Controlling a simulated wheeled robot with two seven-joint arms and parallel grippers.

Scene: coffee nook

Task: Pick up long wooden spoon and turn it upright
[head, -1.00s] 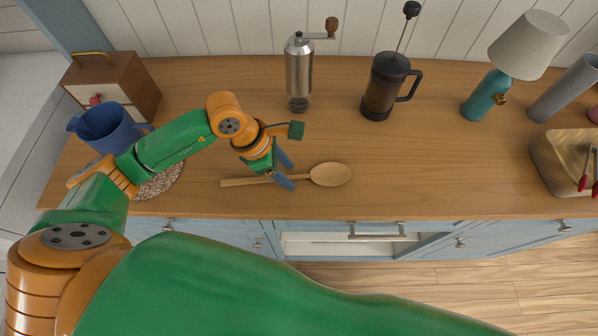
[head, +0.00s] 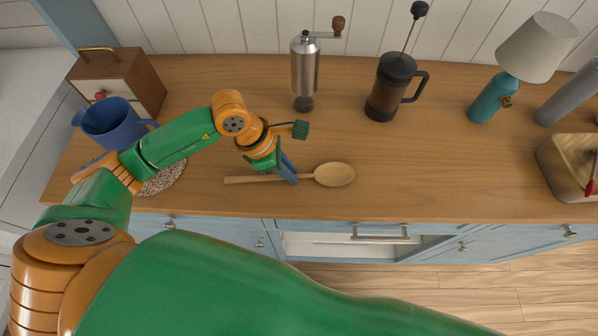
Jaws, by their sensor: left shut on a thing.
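The long wooden spoon (head: 334,174) lies flat on the wooden counter, its bowl to the right and its handle to the left. My left gripper (head: 288,172) reaches down over the spoon and is shut on the handle, close to the bowl. The blue fingers hide a short part of the handle. The spoon still appears to rest on the counter. My right gripper does not show in the head view.
A coffee grinder (head: 305,75) and a French press (head: 390,86) stand behind the spoon. A blue pitcher (head: 112,125) and a speckled round mat (head: 164,181) are at left. A lamp (head: 490,96) and a metal bin (head: 562,170) are at right. The counter's front edge (head: 350,216) is close to the spoon.

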